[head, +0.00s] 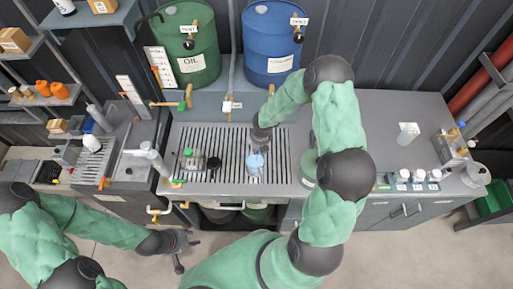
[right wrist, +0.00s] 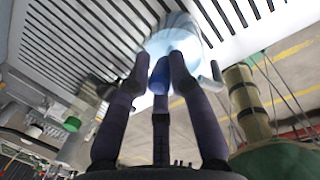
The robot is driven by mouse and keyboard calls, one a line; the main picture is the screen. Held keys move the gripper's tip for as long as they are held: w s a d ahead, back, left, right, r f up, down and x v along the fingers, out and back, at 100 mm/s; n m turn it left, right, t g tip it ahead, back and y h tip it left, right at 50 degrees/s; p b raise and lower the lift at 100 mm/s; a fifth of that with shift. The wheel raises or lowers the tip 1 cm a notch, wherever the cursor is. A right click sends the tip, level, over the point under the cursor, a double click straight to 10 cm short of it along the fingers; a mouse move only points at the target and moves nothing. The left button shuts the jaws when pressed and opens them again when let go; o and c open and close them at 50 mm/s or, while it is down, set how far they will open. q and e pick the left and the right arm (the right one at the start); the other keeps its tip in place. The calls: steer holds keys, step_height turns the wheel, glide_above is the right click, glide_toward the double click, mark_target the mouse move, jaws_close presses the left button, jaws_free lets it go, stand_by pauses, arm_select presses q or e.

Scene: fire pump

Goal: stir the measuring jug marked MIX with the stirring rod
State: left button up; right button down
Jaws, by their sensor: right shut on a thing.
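A clear bluish jug (head: 255,172) stands on the slotted drain grate (head: 230,142) in the head view; no MIX marking can be read on it. In the right wrist view the jug (right wrist: 188,32) is just beyond my fingertips. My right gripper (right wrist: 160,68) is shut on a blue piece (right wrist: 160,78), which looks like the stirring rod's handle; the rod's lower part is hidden. In the head view my right gripper (head: 260,142) is right at the jug. My left gripper (head: 186,252) is apart from everything, low in front of the bench, with its fingers spread and empty.
A green-capped bottle (head: 188,160) and a dark-topped container (head: 214,164) stand left of the jug. A green OIL drum (head: 186,62) and a blue drum (head: 270,50) stand behind.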

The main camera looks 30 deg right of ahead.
steer(key=shift+r, duration=0.1)
step_height(320, 180, up, 12)
steer(key=d+p, duration=0.1)
steer(key=p, duration=0.9)
steer(key=shift+w+d, duration=0.35)
steer(key=shift+w, duration=0.05)
stand_by(1.1)
step_height(320, 180, up, 5)
steer(key=shift+f, duration=0.1)
stand_by(0.4)
stand_by(0.7)
